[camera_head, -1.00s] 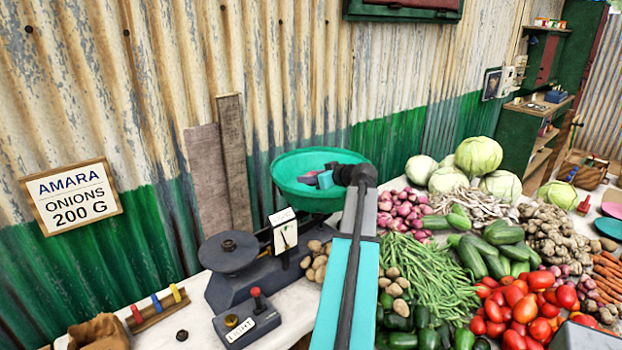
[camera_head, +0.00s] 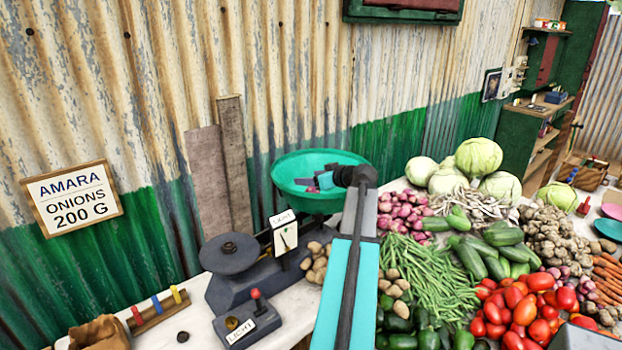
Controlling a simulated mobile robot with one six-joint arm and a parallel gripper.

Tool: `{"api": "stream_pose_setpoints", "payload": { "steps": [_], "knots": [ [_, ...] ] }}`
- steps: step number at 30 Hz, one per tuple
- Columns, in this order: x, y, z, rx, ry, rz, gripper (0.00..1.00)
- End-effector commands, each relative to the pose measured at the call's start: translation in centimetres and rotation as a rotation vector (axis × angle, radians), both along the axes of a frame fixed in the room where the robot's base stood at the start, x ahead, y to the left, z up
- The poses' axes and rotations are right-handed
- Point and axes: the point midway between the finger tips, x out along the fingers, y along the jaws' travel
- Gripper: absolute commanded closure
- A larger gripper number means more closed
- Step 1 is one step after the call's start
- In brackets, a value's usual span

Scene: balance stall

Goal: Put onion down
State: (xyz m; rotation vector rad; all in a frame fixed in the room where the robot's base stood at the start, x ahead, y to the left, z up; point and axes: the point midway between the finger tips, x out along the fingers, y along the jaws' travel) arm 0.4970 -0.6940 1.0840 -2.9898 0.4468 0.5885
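My gripper (camera_head: 318,183) is at the green weighing pan (camera_head: 290,165), inside its rim, with the arm reaching in from the front. Its fingers show only as small teal and grey pieces, so I cannot tell if they are open or shut. A small pinkish patch (camera_head: 311,189) shows beside the fingers in the pan. It may be an onion, but it is too small to tell. A heap of red onions (camera_head: 405,212) lies on the table right of the pan. The balance scale (camera_head: 245,285) has a round dark plate (camera_head: 231,253) on its left.
A sign (camera_head: 72,198) on the wall reads "AMARA ONIONS 200 G". A box labelled "LIGHT" (camera_head: 246,328) with a red-topped lever stands before the scale. Potatoes (camera_head: 318,262), green beans (camera_head: 428,277), tomatoes (camera_head: 525,310) and cabbages (camera_head: 478,155) crowd the right side.

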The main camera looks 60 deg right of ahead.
Motion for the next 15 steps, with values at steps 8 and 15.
{"api": "stream_pose_setpoints", "payload": {
  "steps": [8, 15],
  "knots": [
    [-1.0, 0.3, 1.0, -0.001, -0.001, -0.003, 0.4],
    [-3.9, 1.2, 2.2, -0.002, 0.0, -0.002, 0.4]
  ]
}}
